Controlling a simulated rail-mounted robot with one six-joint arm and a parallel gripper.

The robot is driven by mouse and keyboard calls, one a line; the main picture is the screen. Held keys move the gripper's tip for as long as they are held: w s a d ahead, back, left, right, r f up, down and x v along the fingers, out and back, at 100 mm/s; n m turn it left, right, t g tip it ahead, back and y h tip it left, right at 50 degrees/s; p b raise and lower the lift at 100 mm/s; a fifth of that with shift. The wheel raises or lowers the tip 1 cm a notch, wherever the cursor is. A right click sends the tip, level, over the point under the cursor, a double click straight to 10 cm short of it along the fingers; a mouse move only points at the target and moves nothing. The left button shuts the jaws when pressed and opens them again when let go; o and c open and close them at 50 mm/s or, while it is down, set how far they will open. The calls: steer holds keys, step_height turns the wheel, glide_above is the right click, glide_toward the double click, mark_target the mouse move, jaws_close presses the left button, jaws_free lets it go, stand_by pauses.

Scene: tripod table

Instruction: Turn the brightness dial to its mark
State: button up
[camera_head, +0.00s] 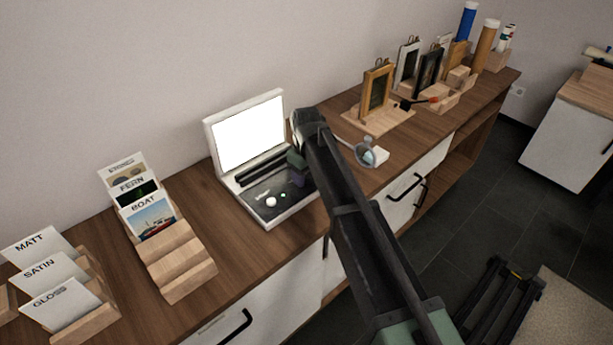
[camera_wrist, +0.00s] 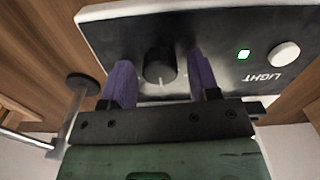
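The light box has a bright white screen (camera_head: 248,132) and a black control panel in a white frame (camera_head: 292,210). The brightness dial (camera_wrist: 158,66) is a round black knob with a short pale line on its near side. My gripper (camera_wrist: 161,76) is open, with one purple finger on each side of the dial. Gaps show between the fingers and the knob, so it is not gripped. In the head view my gripper (camera_head: 299,168) is over the right part of the panel, and my arm hides the dial. I cannot make out a separate mark beside the dial.
A green light (camera_wrist: 244,54) and a white round button (camera_wrist: 284,55) labelled LIGHT sit beside the dial. A dark round disc (camera_wrist: 83,85) and grey rod are left in the wrist view. Card holders (camera_head: 180,262) stand left; a framed-picture stand (camera_head: 378,120) stands right.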

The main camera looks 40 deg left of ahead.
steer(key=c, duration=0.8)
steer(key=shift+m, duration=0.3)
steer(key=m, duration=0.9)
stand_by(0.3)
steer(key=o, duration=0.9)
steer(key=shift+o, duration=0.2)
